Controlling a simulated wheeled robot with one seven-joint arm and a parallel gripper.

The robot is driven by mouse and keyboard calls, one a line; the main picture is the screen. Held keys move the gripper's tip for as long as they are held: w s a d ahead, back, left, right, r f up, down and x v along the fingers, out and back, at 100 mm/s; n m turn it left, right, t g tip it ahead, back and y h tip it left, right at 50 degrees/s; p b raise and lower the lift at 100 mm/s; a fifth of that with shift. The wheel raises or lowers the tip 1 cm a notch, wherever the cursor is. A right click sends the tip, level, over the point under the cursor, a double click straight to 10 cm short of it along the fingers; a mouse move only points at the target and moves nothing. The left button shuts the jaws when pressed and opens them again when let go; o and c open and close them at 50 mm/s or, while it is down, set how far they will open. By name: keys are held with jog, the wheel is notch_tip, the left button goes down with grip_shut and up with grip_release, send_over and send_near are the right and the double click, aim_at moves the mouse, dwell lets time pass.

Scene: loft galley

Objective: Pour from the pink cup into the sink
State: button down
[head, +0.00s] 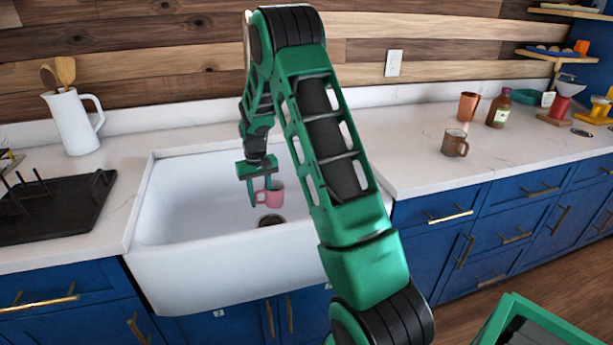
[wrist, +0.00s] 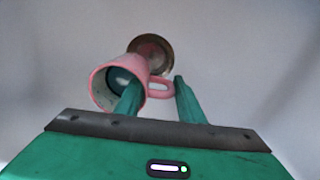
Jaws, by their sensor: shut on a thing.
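The pink cup (head: 275,192) hangs inside the white sink (head: 190,200), above the drain and close to it in the picture. My gripper (head: 260,184) is over the sink and shut on the cup. In the wrist view, the pink cup (wrist: 107,88) has its open mouth towards the camera. One finger of my gripper (wrist: 155,95) reaches into the cup and the other is outside, by the handle. The cup looks roughly upright in the head view.
The drain (head: 270,220) is in the sink floor. A black rack (head: 60,208) and a white pitcher (head: 72,122) with wooden spoons stand left of the sink. A brown mug (head: 455,143), a copper cup (head: 468,107) and a bottle (head: 499,108) stand right of it.

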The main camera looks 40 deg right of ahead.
jog(key=w+d+r+m, duration=0.2)
jog(key=d+r, duration=0.6)
jog(key=d, duration=0.5)
jog(key=shift+r, duration=0.15)
jog(key=shift+w+d, duration=0.1)
jog(key=shift+d, duration=0.05)
